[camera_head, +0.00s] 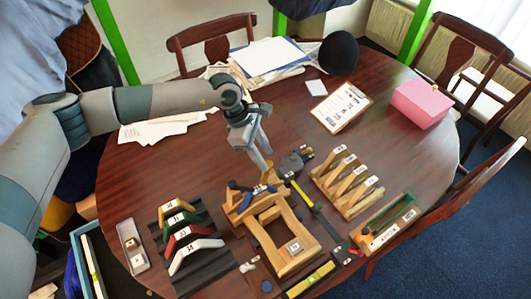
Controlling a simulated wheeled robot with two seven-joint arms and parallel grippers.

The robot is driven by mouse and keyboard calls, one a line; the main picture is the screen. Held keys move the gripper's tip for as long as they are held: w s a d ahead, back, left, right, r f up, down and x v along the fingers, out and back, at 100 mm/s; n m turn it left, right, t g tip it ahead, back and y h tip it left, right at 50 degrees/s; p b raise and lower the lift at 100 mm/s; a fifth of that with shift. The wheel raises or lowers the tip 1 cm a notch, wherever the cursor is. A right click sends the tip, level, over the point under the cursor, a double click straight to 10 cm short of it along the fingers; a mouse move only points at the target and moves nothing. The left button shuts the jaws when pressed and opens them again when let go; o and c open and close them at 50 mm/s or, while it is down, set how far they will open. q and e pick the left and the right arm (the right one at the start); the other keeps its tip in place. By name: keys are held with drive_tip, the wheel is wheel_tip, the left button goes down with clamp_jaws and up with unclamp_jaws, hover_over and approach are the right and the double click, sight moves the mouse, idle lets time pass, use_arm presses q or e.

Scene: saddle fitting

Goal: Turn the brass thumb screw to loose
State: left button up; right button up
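A wooden fixture frame (302,254) stands near the front middle of the table, with a raised wooden block at its back end. A small brass-yellow piece (266,177) shows at the top of that block, beside dark blue handles; it may be the thumb screw, but it is too small to tell its setting. My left gripper (265,162) points down just above and behind this block. Its two fingers look apart, with nothing visible between them. I cannot tell whether a fingertip touches the fixture. My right gripper is not in view.
A black rack (190,283) with several coloured angled pieces stands left of the fixture. Wooden pieces in a rack (352,205) and a green-edged tray (386,242) lie right. A dark clamp-like tool (296,162) is close behind the fixture. Papers, clipboard and pink box (420,104) lie farther back.

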use_arm(q)
drive_tip(key=shift+x, duration=0.85)
clamp_jaws()
